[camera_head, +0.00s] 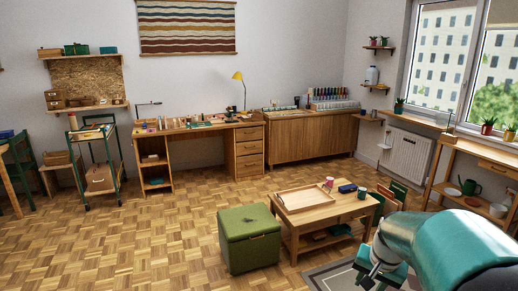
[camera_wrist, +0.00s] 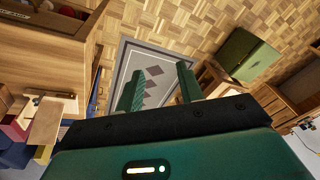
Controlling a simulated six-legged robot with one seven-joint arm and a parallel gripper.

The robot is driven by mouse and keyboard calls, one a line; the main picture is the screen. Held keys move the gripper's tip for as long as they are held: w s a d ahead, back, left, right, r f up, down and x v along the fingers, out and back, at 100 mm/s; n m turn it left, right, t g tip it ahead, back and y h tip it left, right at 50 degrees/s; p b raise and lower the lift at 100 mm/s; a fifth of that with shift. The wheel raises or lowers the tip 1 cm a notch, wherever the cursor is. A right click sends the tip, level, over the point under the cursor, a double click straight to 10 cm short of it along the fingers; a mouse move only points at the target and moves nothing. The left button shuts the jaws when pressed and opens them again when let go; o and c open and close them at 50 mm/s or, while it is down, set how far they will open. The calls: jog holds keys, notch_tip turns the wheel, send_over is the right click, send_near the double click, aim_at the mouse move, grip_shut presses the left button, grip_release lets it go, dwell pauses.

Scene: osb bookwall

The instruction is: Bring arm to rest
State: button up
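My teal arm (camera_head: 435,245) reaches in from the lower right of the head view, over the floor beside the low wooden table. Its gripper end is small there and partly cut off from clear view. In the wrist view my gripper (camera_wrist: 160,86) shows two green fingers standing apart. Nothing is between them, and the grey patterned rug (camera_wrist: 150,70) shows through the gap, below and beyond. The gripper is open, empty and clear of the floor.
The low table (camera_head: 315,214) bears a wooden tray (camera_head: 306,207) and cups. A green stool (camera_head: 249,238) stands left of it. A desk (camera_head: 249,148) and a wooden cabinet (camera_head: 312,139) line the back wall. Parquet floor at left is open.

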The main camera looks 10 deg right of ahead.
jog(key=s+a+r+n+t, duration=0.1)
jog(key=s+a+r+n, duration=0.2)
jog(key=a, duration=0.4)
jog(key=s+a+r+n+t, duration=0.1)
jog(key=s+a+r+n, duration=0.2)
jog(key=s+a, duration=0.2)
jog(key=s+a+r+n, duration=0.2)
jog(key=s+a+r, duration=0.1)
jog(key=a, duration=0.7)
jog(key=shift+s+a+n+t, duration=0.2)
jog(key=shift+s+n+t, duration=0.2)
jog(key=shift+s, duration=0.1)
jog(key=shift+d, duration=0.15)
